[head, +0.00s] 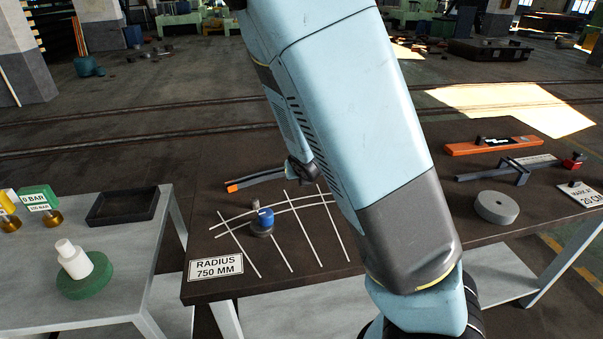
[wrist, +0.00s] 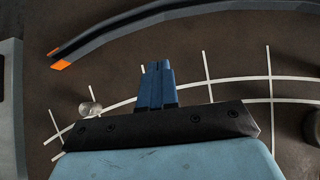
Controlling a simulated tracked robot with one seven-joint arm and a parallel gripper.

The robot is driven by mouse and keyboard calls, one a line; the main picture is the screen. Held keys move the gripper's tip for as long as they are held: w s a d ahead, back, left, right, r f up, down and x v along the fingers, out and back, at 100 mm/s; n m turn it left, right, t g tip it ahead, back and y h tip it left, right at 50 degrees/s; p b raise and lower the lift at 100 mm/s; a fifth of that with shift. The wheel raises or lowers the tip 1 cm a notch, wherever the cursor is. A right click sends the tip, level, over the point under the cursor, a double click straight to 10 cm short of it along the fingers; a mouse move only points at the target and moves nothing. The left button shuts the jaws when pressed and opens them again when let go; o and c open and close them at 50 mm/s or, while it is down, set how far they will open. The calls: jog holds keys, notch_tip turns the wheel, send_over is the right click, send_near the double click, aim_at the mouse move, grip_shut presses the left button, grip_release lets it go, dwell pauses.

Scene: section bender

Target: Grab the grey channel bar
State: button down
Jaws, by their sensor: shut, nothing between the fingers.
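The grey channel bar (head: 258,180) lies on the dark table, gently curved, with an orange left end. Its right part is hidden behind my arm in the head view. In the wrist view the grey channel bar (wrist: 150,22) runs across the top, its orange end at the upper left. My gripper (wrist: 157,68) shows in the wrist view with its blue fingers together and nothing between them. The fingertips appear below the bar in the picture, apart from it, over the white grid lines. I cannot clearly make out the fingertips in the head view.
White curved and straight lines (head: 290,205) mark the tabletop near a "RADIUS 750 MM" sign (head: 215,266). A small silvery cylinder (wrist: 90,109) stands left of the fingers. A grey disc (head: 497,207) and an orange bar (head: 490,146) lie at right. A left table holds a black tray (head: 122,218).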

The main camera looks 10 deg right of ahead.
aim_at(294, 182)
jog(key=x, duration=0.8)
jog(key=shift+s, duration=0.1)
jog(key=w, duration=0.3)
jog(key=shift+w+f, duration=0.1)
jog(key=shift+f, duration=0.05)
jog(key=shift+w, duration=0.65)
